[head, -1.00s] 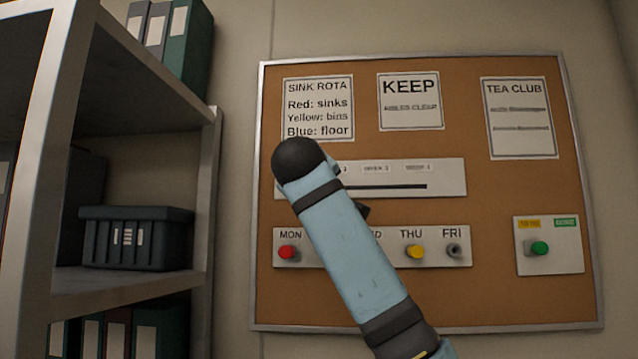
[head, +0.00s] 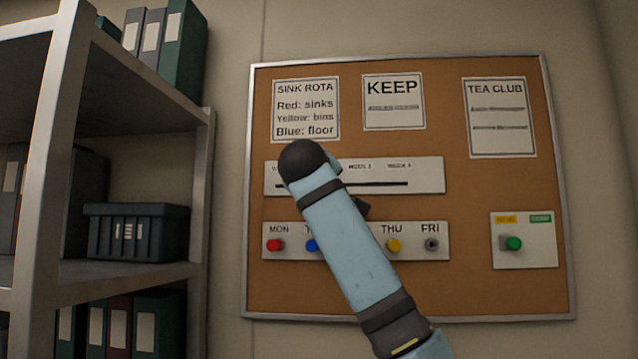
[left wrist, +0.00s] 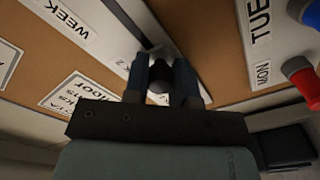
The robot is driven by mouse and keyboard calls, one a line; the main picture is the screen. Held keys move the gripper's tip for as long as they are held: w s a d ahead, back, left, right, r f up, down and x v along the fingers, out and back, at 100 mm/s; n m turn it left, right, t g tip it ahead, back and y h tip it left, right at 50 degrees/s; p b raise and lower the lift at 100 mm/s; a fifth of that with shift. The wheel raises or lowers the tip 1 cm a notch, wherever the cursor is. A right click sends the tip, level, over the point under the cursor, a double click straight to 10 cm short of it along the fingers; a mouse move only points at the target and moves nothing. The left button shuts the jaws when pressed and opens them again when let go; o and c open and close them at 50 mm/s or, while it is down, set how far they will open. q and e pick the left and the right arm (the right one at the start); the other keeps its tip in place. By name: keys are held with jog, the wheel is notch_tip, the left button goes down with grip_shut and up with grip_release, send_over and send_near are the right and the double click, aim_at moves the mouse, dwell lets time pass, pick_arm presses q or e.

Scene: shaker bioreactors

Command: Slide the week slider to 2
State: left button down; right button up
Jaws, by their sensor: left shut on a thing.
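The week slider is a white strip (head: 425,175) with a dark horizontal slot and a row of week labels, on the cork board. My left arm crosses its left part in the head view and hides the knob and some labels; labels toward the right end show. In the left wrist view, my left gripper (left wrist: 160,75) is shut on the dark round slider knob (left wrist: 160,80), with a finger on each side. A WEEK label (left wrist: 68,22) shows at the upper left there; another label, partly hidden, is beside the fingers. My right gripper is in neither view.
Below the slider is a weekday strip (head: 412,254) with coloured buttons, partly behind my arm. A small panel with a green button (head: 513,243) is at the board's lower right. Paper notices hang above. A shelf (head: 130,273) with binders and a dark crate (head: 138,232) stands left.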

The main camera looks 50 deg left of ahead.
pick_arm(q)
jog(key=c, duration=0.9)
grip_release()
jog(key=shift+c, duration=0.2)
jog(key=b+v, duration=0.3)
jog(key=v, duration=1)
jog(key=shift+s+d, duration=0.25)
jog(key=shift+d, duration=0.05)
